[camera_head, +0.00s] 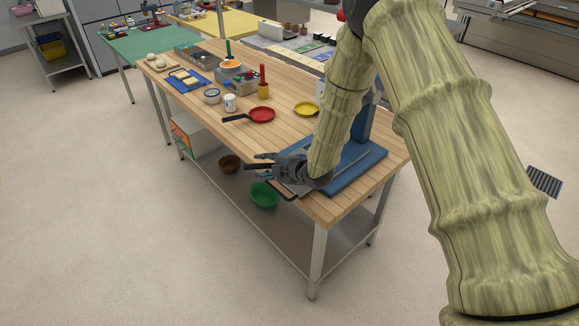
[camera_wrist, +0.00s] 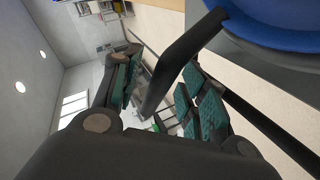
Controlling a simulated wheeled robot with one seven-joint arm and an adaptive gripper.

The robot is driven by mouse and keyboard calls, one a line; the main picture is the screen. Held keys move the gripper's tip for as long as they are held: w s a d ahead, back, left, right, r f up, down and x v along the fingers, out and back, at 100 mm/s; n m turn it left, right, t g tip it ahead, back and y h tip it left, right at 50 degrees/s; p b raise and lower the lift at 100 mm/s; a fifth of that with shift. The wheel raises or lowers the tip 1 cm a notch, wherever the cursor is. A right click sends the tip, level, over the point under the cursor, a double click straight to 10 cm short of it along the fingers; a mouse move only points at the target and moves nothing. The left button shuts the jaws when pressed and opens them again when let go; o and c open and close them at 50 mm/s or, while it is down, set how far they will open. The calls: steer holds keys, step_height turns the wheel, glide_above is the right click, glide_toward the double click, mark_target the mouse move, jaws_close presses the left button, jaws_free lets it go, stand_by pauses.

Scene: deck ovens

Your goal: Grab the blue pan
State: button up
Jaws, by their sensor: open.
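The blue pan (camera_wrist: 275,30) shows at the upper right of the wrist view, with its dark handle (camera_wrist: 180,60) running between my two fingers. My gripper (camera_wrist: 162,78) is open, with teal pads on both sides of the handle. I cannot tell whether either pad touches it. In the head view my gripper (camera_head: 254,161) is over the front edge of the wooden table (camera_head: 300,160). The blue pan is not clearly seen there; my arm and gripper cover that spot.
A red pan (camera_head: 262,114) and a yellow pan (camera_head: 306,109) lie farther back on the table. A blue board (camera_head: 362,166) is to the right of my gripper. A green bowl (camera_head: 264,195) sits on the shelf below. Cups and trays crowd the table's far end.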

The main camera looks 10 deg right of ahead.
jaws_close()
steer(key=shift+r, duration=0.1)
stand_by(0.3)
